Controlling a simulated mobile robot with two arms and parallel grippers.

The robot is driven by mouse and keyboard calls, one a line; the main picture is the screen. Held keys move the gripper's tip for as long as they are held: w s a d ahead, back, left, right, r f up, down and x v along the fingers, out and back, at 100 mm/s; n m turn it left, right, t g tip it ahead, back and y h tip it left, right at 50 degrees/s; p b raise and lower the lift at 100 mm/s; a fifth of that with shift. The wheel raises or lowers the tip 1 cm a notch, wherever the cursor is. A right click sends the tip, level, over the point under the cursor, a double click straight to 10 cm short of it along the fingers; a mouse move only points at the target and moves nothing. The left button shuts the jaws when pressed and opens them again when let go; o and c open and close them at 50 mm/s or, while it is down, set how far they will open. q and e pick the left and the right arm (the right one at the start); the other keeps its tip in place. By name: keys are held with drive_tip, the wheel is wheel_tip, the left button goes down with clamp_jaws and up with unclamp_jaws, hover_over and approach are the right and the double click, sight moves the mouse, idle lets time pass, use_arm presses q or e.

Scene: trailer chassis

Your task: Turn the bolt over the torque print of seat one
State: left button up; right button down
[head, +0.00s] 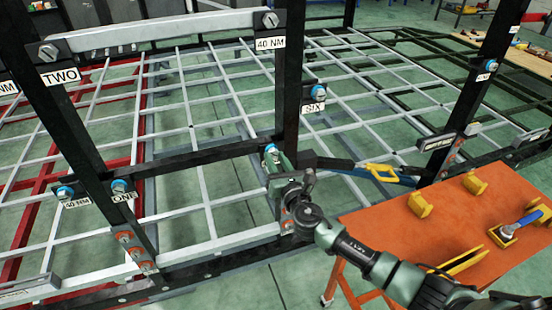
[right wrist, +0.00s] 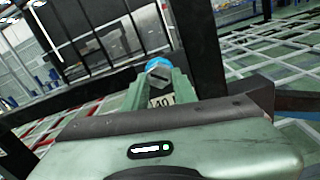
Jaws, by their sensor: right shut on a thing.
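My right gripper (head: 272,165) is at the right end of a black crossbar, by an upright of the black frame. In the right wrist view its green fingers (right wrist: 158,84) are shut on the grey head of a blue-collared bolt (right wrist: 158,68). A white print reading "40" (right wrist: 161,101) shows just below this bolt, partly hidden by the fingers. The blue collar also shows in the head view (head: 271,148). A label "ONE" (head: 124,197) sits under another blue-collared bolt (head: 120,186) at the crossbar's left end. My left gripper is not in view.
A grey beam (head: 160,33) spans the "TWO" plate (head: 60,76) and a "40 NM" plate (head: 270,43). Another blue-collared bolt (head: 318,91) is on the upright near my gripper. An orange table (head: 400,235) with yellow blocks (head: 419,205) stands at right, beneath my right arm.

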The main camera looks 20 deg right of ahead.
drive_tip(key=shift+w+r, duration=0.15)
drive_tip(key=shift+r, duration=0.2)
drive_tip(key=c, duration=1.1)
unclamp_jaws()
drive_tip(key=shift+w+f, duration=0.2)
drive_tip(key=shift+f, duration=0.15)
drive_tip(key=s+b, duration=0.1)
drive_tip(key=s, duration=0.7)
drive_tip(key=shift+d, duration=0.1)
drive_tip(key=shift+w, duration=0.1)
